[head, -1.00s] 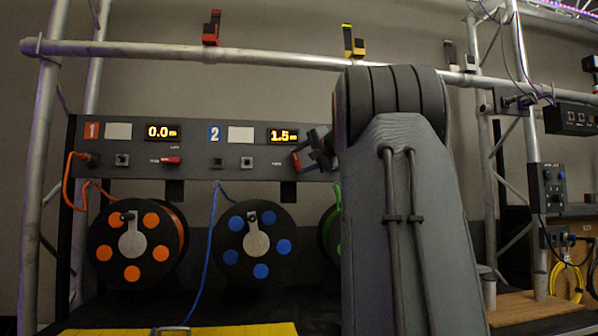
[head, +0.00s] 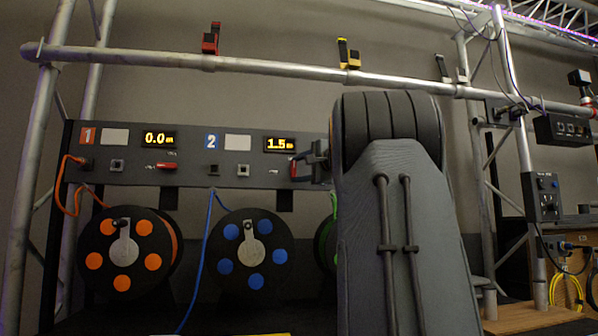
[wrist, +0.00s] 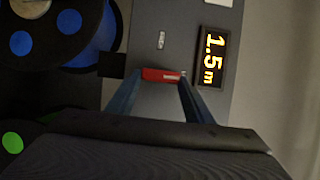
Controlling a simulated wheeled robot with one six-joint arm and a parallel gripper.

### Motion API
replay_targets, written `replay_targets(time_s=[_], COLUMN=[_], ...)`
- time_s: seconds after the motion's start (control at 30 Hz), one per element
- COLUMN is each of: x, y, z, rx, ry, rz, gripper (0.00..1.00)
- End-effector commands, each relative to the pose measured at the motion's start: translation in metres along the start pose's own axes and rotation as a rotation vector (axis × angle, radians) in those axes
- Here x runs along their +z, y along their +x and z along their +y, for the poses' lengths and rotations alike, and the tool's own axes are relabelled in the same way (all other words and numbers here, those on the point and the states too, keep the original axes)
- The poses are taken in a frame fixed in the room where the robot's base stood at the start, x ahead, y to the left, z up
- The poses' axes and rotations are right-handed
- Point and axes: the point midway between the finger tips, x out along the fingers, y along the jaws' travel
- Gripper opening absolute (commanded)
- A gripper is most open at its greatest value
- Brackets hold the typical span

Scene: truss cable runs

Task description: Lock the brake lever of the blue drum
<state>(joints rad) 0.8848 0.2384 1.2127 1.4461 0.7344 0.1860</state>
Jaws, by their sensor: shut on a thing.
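The blue drum (head: 250,253) hangs below the panel under the number 2 and its 1.5 m readout (head: 280,145). Its red brake lever (head: 293,168) sits on the panel below that readout and stands about upright. In the wrist view the red lever (wrist: 160,75) lies between the two blue fingers of my gripper (wrist: 158,78). My gripper (head: 308,165) is shut on the lever at the panel face. Part of the blue drum (wrist: 45,38) shows at the upper left of the wrist view. My arm hides the panel right of the lever.
The orange drum (head: 122,255) hangs at left; its red lever (head: 166,166) lies level under a 0.0 m readout (head: 159,138). A green drum (head: 327,240) is mostly behind my arm. A horizontal truss tube (head: 250,72) with several clamps runs above the panel (head: 190,178).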

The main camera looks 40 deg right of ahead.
Motion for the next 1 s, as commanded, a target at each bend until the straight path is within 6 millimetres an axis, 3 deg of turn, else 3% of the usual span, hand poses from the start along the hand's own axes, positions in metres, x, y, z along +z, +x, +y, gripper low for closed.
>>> replay_targets(time_s=[0.17,0.2,0.3,0.67,1.0], x=[0.0,0.0,0.0,0.0,0.0], y=[0.0,0.0,0.0,-0.005,-0.057], z=[0.0,0.0,0.0,0.0,0.0], rx=[0.0,0.0,0.0,0.0,0.0], ry=[0.003,0.003,0.002,0.0,0.0], rz=[0.0,0.0,0.0,0.001,0.002], gripper=[0.24,0.52,0.66,0.66,0.66])
